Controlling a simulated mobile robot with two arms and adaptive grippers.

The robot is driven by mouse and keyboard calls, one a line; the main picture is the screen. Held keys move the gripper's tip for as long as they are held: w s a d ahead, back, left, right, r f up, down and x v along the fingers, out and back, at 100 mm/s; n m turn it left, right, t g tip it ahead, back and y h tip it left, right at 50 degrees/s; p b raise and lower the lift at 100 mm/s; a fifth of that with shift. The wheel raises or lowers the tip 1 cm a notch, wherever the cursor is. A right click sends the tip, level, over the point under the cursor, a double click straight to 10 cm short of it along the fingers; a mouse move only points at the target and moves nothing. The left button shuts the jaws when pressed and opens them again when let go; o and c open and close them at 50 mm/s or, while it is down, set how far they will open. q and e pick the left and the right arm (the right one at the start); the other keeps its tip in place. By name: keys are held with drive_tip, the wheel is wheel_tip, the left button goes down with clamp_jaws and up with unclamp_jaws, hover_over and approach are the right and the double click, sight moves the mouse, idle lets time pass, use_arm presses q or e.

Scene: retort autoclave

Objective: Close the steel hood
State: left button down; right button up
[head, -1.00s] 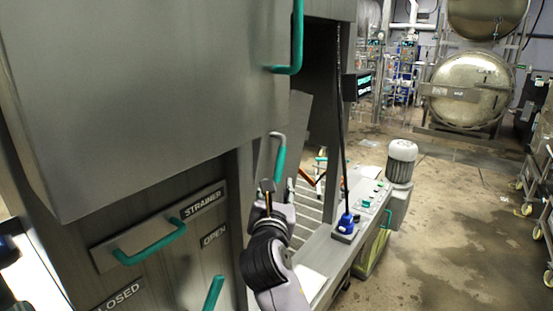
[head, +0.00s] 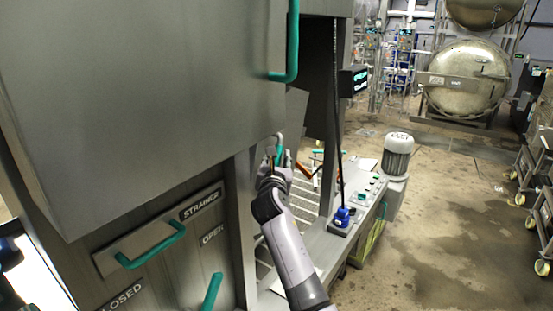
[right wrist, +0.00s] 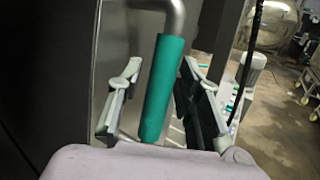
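The steel hood (head: 150,90) is a large grey box filling the upper left of the head view, with a long green handle (head: 292,45) at its right edge. A second, smaller green-sleeved handle (head: 279,148) on a bent steel bar hangs below it, at the opening. My right gripper (head: 272,168) is at this smaller handle. In the right wrist view the green sleeve (right wrist: 162,90) stands between the two fingers of my right gripper (right wrist: 160,88), with a visible gap on each side. The fingers are open. My left gripper does not show.
A panel below the hood has a strainer drawer handle (head: 152,246) and a green lever (head: 212,292) near OPEN and CLOSED labels. A control ledge (head: 350,212) with a blue device (head: 342,217) and a motor (head: 397,155) stand to the right.

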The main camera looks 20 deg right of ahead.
clamp_jaws()
idle(0.5)
idle(0.4)
